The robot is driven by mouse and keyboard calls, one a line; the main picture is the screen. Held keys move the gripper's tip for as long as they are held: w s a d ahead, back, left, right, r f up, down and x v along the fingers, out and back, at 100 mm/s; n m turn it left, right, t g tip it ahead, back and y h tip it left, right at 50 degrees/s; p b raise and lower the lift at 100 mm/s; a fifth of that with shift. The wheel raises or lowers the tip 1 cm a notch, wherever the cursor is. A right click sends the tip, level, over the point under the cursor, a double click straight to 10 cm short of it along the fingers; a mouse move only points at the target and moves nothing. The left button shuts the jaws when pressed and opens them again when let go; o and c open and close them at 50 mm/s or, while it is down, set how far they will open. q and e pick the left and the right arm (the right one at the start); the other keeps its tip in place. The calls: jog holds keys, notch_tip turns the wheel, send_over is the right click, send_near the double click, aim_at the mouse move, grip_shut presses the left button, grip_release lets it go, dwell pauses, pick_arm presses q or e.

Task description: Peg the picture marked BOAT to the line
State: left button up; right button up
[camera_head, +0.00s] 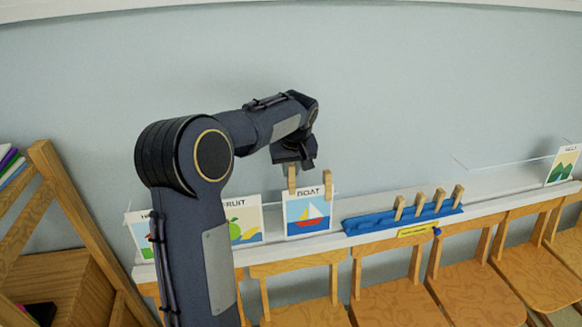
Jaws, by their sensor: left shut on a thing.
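My right gripper is out of view.
A blue rack (370,224) holds several pegs on the white ledge (480,208). The FRUIT picture (246,222) is left of BOAT, with another picture (139,232) partly behind my arm. A mountain picture (563,165) is far right. Wooden chairs (395,300) line the front.

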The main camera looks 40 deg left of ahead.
aim_at(292, 175)
pick_arm(q)
jog(key=shift+s+d+f+b, duration=0.1)
jog(key=shift+f+b, duration=0.5)
jog(key=shift+f, duration=0.3)
jog(key=shift+s+d+f+b, duration=0.1)
jog(key=shift+f+b, duration=0.5)
jog(key=shift+f, duration=0.25)
jog(key=o, duration=0.8)
jog(key=shift+o, duration=0.2)
jog(key=shift+o, duration=1.2)
jog(key=shift+r, duration=0.15)
